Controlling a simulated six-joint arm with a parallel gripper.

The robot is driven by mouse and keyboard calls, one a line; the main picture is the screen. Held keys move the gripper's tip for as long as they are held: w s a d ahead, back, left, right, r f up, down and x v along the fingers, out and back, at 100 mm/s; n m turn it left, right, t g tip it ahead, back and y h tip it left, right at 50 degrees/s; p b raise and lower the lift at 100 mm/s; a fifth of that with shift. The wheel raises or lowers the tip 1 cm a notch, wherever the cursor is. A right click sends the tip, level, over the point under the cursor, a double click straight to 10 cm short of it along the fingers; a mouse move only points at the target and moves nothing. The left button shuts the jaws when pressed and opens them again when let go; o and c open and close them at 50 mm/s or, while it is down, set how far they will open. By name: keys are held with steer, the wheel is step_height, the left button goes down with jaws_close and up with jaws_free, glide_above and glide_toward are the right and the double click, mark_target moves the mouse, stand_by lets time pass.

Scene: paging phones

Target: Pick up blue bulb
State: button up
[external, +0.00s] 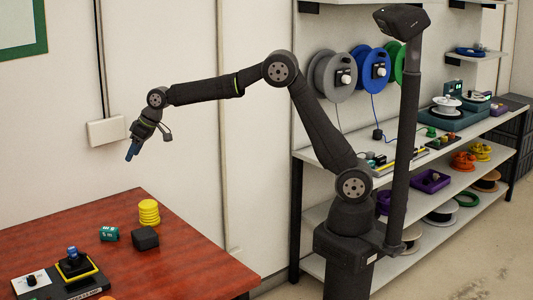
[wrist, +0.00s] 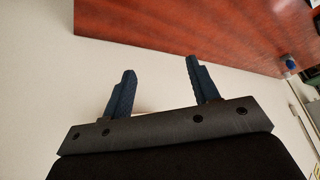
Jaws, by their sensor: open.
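My gripper (external: 132,152) hangs in the air near the wall, above and behind the red-brown table. In the wrist view its two dark blue fingers (wrist: 160,68) are spread apart with nothing between them. A small blue piece (external: 71,251) stands on a black holder with a yellow frame at the table's front left. It may be the blue bulb, but it is too small to be sure. My gripper is well above it and apart from it.
On the table (external: 190,255) are a yellow stack (external: 149,212), a black block (external: 145,238), a teal block (external: 109,233) and a dark panel (external: 70,285). Shelves with spools and coloured trays (external: 430,181) stand at the right. The table's right part is clear.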

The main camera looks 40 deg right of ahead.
steer(key=s+a+n+g+y, duration=0.1)
steer(key=s+a+n, duration=0.1)
steer(key=s+a, duration=0.85)
steer(key=n+g, duration=0.2)
steer(key=n, duration=0.1)
glide_toward(73, 247)
steer(key=shift+y, duration=0.3)
steer(key=shift+x, duration=4.55)
steer(key=shift+s+d+f, duration=0.1)
steer(key=shift+s+d, duration=0.05)
steer(key=shift+d, duration=0.05)
steer(key=c, duration=1)
